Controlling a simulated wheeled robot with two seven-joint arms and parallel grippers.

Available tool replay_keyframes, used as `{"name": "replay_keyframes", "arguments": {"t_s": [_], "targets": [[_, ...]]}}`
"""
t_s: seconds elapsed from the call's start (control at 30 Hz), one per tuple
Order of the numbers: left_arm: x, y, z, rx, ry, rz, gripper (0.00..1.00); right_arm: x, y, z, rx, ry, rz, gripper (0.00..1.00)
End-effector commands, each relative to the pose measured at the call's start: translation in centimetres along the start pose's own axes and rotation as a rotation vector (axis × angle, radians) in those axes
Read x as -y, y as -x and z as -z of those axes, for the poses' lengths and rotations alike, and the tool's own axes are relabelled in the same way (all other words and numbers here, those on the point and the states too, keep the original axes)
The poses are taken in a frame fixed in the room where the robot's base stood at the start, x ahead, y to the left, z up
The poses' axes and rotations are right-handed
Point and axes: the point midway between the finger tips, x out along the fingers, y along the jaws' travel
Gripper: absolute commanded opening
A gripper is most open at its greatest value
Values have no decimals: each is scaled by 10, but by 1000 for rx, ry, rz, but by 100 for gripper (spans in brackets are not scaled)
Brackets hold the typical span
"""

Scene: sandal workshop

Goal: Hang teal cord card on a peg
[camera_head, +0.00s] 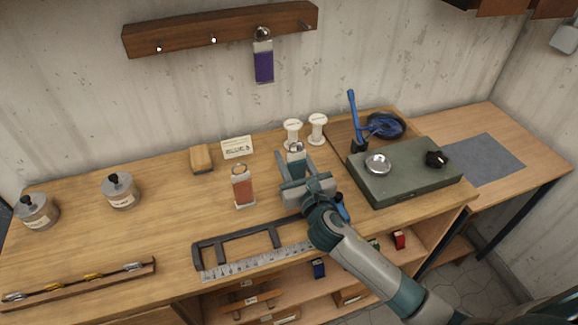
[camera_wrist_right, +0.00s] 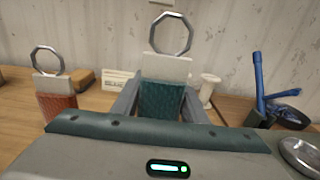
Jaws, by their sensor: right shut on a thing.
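The teal cord card (camera_wrist_right: 163,100) has a pale top band and a metal ring above it. My right gripper (camera_head: 297,171) is shut on this card, which stands upright between its fingers in the right wrist view. In the head view mostly its pale top (camera_head: 296,148) shows. I cannot tell whether its bottom touches the bench. A purple cord card (camera_head: 263,64) hangs from the rail's right part. My left gripper is not in view.
A red-brown cord card (camera_head: 243,187) stands on the bench (camera_head: 170,220) left of my right gripper. White spools (camera_head: 317,128) and a small sign (camera_head: 237,147) stand behind. A green slab (camera_head: 405,172) with a metal bowl lies to the right. A grey frame (camera_head: 235,240) is in front.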

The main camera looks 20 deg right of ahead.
Motion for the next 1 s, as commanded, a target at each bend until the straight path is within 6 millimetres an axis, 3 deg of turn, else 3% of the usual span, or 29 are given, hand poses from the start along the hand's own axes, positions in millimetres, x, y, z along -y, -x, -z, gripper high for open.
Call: {"name": "replay_keyframes", "arguments": {"t_s": [0.47, 0.8, 1.0], "targets": [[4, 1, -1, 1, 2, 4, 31, -4, -8, 6, -1, -1, -1, 13], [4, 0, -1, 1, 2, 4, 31, -4, -7, 41, -3, -3, 0, 13], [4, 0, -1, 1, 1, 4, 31, -4, -7, 46, -1, -1, -2, 13]]}}
